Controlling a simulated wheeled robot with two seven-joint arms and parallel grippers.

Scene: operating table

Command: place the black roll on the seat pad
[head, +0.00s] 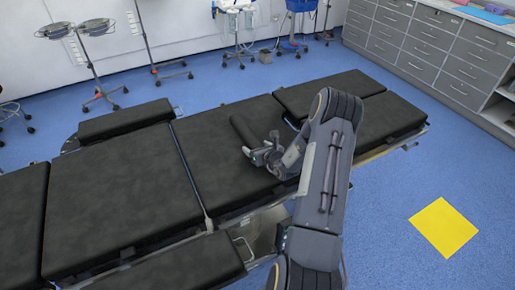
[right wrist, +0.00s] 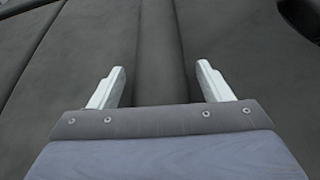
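The black roll (head: 243,131) shows in the head view over the middle black pad (head: 215,165) of the operating table, which I take as the seat pad. Its near end is at my right gripper (head: 258,153). In the right wrist view, a long dark shape that looks like the roll (right wrist: 160,45) runs between the two pale fingertips of the right gripper (right wrist: 162,85). The fingers are apart, with a gap on each side of it. I cannot tell whether the roll touches the pad. My left gripper is not in view.
Another large pad (head: 115,195) lies to the left, and leg pads (head: 325,92) lie to the right. Narrow side pads (head: 125,121) flank the table. Grey drawer cabinets (head: 425,45) stand at the back right. A yellow square (head: 444,227) marks open blue floor.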

